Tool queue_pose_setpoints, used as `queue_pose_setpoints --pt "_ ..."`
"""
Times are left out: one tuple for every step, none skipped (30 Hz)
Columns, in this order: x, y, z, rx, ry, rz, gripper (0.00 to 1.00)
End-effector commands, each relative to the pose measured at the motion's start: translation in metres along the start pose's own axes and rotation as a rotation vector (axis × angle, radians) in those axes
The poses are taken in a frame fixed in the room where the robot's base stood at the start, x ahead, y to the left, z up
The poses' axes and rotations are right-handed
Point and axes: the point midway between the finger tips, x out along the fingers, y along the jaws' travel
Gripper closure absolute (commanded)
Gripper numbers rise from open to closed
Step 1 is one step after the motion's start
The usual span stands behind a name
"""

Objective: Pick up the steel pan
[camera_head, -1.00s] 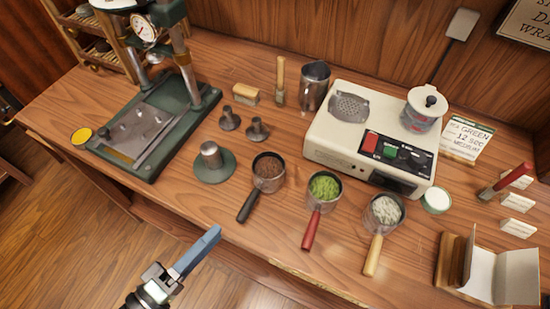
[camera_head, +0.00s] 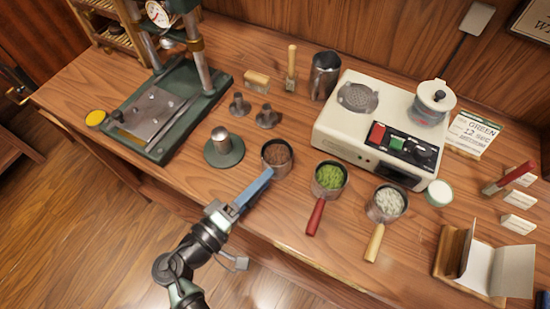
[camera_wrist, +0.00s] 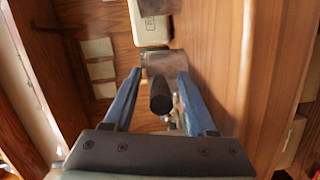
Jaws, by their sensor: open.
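Three steel pans with handles stand along the front of the table. The left steel pan (camera_head: 285,168) holds brown tea, and its black handle is hidden behind my gripper (camera_head: 264,179) in the head view. In the wrist view, the black handle (camera_wrist: 160,96) lies between the two blue fingers of my gripper (camera_wrist: 160,76). The fingers are open, with a gap on each side of the handle. The pan's steel body (camera_wrist: 166,64) shows just beyond the fingertips. The red-handled pan (camera_head: 329,181) holds green tea; the wooden-handled pan (camera_head: 386,205) holds pale tea.
A round green base with a steel weight (camera_head: 222,145) stands close left of the black-handled pan. A press (camera_head: 160,115) is farther left. A cream machine (camera_head: 340,128) stands behind the pans. A steel pitcher (camera_head: 324,75) is at the back.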

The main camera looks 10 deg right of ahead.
Motion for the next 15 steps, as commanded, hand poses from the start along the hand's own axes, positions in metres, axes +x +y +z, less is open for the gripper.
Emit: queue_pose_setpoints --pt "-0.0001 -0.0001 -0.0001 0.0 0.0 0.0 0.43" --pt "-0.0001 -0.0001 -0.0001 0.0 0.0 0.0 0.43" --pt "-0.0002 -0.0001 -0.0001 0.0 0.0 0.0 0.43" --pt "-0.0002 -0.0001 -0.0002 0.0 0.0 0.0 0.47" --pt "-0.0003 0.0 -0.0002 0.0 0.0 0.0 0.52" --pt "-0.0003 0.0 -0.0002 0.0 0.0 0.0 0.59" --pt "-0.0004 0.0 -0.0003 0.0 0.0 0.0 0.65" --pt "-0.0004 0.0 -0.0003 0.0 0.0 0.0 0.7" --pt "-0.0004 0.0 -0.0003 0.0 0.0 0.0 0.77" --pt "-0.0005 0.0 -0.0003 0.0 0.0 0.0 0.83" --pt "-0.0005 0.0 -0.0003 0.0 0.0 0.0 0.88" --pt "-0.0005 0.0 -0.0003 0.0 0.0 0.0 0.95" --pt "-0.0005 0.0 -0.0003 0.0 0.0 0.0 1.0" --pt "-0.0005 0.0 -0.0003 0.0 0.0 0.0 1.0" --pt "-0.0006 0.0 -0.0003 0.0 0.0 0.0 1.0"
